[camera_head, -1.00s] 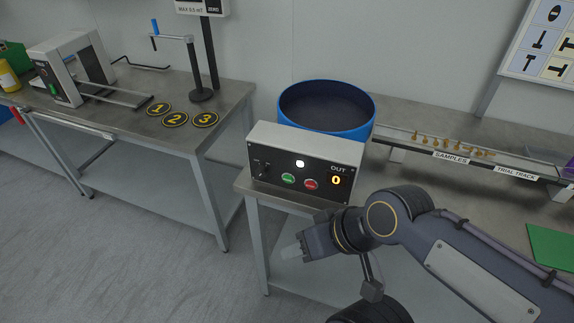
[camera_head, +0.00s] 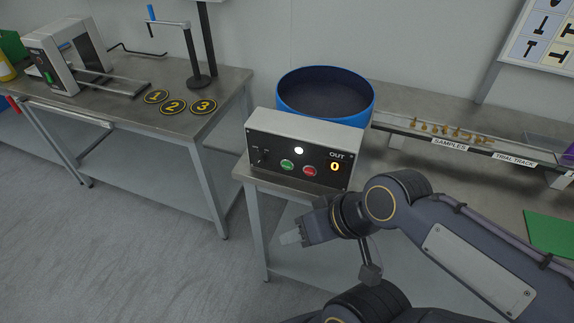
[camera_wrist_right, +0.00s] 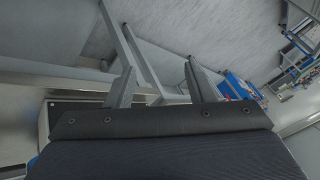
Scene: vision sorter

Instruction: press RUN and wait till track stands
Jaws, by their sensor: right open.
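A control box (camera_head: 262,178) stands at the front left corner of the right bench. Its face has a green button (camera_head: 287,165), a red button (camera_head: 309,171), a lit white lamp (camera_head: 298,150) and an OUT display (camera_head: 334,167) showing 0. The button labels are too small to read. The track (camera_head: 400,124) behind it carries several small brass parts (camera_head: 447,131) in a row. My right gripper (camera_head: 290,238) is open in front of and below the box, apart from it. Its two spread fingers show in the right wrist view (camera_wrist_right: 160,88), with nothing between them. My left gripper is not in view.
A blue round bowl (camera_head: 325,97) stands behind the box. A green mat (camera_head: 551,233) lies on the right bench. The left bench (camera_head: 215,90) holds a machine (camera_head: 62,55) and numbered discs (camera_head: 173,106). Open floor lies between the benches.

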